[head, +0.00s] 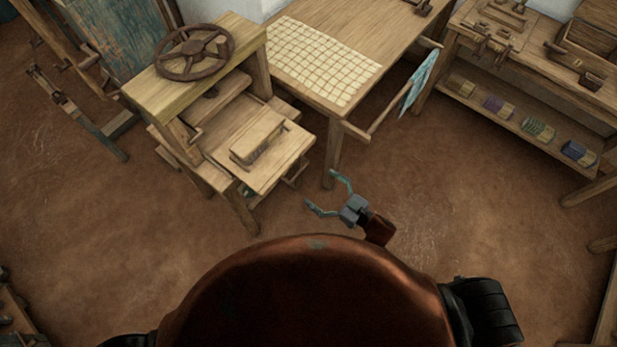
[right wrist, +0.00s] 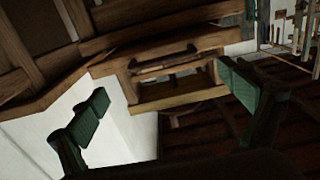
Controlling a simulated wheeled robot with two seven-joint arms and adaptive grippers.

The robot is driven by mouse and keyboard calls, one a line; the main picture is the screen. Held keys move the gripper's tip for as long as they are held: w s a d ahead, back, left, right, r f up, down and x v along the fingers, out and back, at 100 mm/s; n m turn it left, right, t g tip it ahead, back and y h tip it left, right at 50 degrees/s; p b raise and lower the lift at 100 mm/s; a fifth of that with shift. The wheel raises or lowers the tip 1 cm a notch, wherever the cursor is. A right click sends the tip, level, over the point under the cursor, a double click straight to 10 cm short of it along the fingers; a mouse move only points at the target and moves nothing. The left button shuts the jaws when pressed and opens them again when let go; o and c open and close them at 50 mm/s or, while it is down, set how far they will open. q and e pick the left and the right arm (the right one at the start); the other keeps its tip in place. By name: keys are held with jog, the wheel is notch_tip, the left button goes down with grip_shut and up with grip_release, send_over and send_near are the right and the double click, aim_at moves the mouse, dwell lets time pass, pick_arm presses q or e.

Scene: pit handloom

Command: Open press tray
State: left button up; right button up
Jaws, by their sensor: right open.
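The wooden press (head: 190,120) stands left of centre in the head view, with a dark spoked wheel (head: 195,47) on top. Its pale flat tray (head: 285,165) sticks out from the lower frame toward the right, and a wooden block with a bar on it (head: 258,138) sits on the tray. My right gripper (head: 322,188) is open and empty, just right of and below the tray's front edge in the picture, apart from it. In the right wrist view, wooden parts with a dark handle-like bar (right wrist: 165,63) show beyond the spread green fingers. My left gripper is not in view.
A table with a grid of pale pieces (head: 320,62) stands behind the gripper, its near leg (head: 333,155) close by. A blue-green cloth (head: 420,80) hangs from a rail at its side. A shelf bench (head: 520,115) is at right. The front floor is clear.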

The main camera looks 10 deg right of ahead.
jog(key=shift+v, duration=1.35)
jog(key=shift+w, duration=0.1)
jog(key=s+d+f+m+h, duration=0.1)
jog(key=d+f+m+h, duration=0.15)
jog(key=d+f, duration=0.45)
jog(key=s+d+f+m+h, duration=0.1)
jog(key=d+f+h, duration=0.25)
jog(key=f, duration=0.65)
jog(key=s+d+f+m+g+h, duration=0.1)
jog(key=s+d+f+g+h, duration=0.15)
jog(key=s+f, duration=0.35)
jog(key=s+d+f+m+g+h, duration=0.1)
jog(key=s+d+f+g, duration=0.2)
jog(key=f, duration=0.5)
jog(key=s+d+f+g+h, duration=0.1)
jog(key=s+f, duration=0.4)
jog(key=s, duration=0.6)
jog(key=s+d+f+m+g+h, duration=0.1)
jog(key=s+f, duration=0.5)
jog(key=s, duration=0.6)
jog(key=s+d+f+g+h, duration=0.1)
jog(key=s+f+g, duration=0.4)
jog(key=s, duration=0.7)
jog(key=shift+s+d+f+m, duration=0.2)
jog(key=shift+d+m, duration=0.15)
jog(key=shift+d, duration=0.55)
